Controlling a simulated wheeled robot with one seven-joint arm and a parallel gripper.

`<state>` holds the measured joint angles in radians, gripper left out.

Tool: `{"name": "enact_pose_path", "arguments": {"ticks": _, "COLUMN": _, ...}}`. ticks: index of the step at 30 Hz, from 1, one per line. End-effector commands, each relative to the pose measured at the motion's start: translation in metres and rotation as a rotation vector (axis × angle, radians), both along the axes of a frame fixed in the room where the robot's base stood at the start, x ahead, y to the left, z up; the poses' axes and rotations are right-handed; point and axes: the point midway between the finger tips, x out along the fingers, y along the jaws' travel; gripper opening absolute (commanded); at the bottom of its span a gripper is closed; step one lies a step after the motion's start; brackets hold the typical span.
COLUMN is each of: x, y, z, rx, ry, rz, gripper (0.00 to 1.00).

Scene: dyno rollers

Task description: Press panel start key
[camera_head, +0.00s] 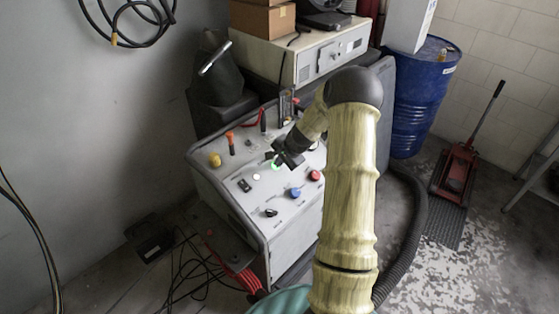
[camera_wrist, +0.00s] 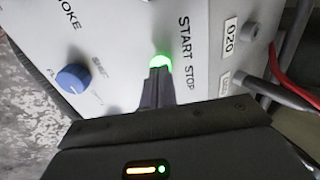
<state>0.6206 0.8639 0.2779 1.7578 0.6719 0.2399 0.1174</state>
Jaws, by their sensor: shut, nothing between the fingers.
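The panel (camera_head: 225,172) is a light grey sloped console top with knobs, keys and levers. The start key is a round button glowing green (camera_head: 276,164), partly hidden behind my gripper in the head view. In the wrist view the green start key (camera_wrist: 160,62) shows beside the printed word START. My gripper (camera_head: 279,160) is shut and empty. In the wrist view its dark fingertips (camera_wrist: 158,75) are right at the near edge of the green key and overlap it; whether they touch it I cannot tell.
A blue knob (camera_head: 294,192), a red knob (camera_head: 315,175), a yellow knob (camera_head: 215,160) and an orange-tipped lever (camera_head: 231,143) stand around on the panel. A white unit (camera_head: 310,62) is behind it. A blue drum (camera_head: 420,95) and a red jack (camera_head: 456,175) stand at right.

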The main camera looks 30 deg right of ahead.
Motion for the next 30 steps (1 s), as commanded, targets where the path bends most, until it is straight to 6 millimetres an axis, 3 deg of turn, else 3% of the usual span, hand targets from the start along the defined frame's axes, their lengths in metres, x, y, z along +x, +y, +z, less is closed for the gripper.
{"name": "enact_pose_path", "arguments": {"ticks": 30, "x": 0.008, "y": 0.006, "z": -0.023, "rx": 0.002, "ry": 0.006, "rz": 0.003, "gripper": 0.00}}
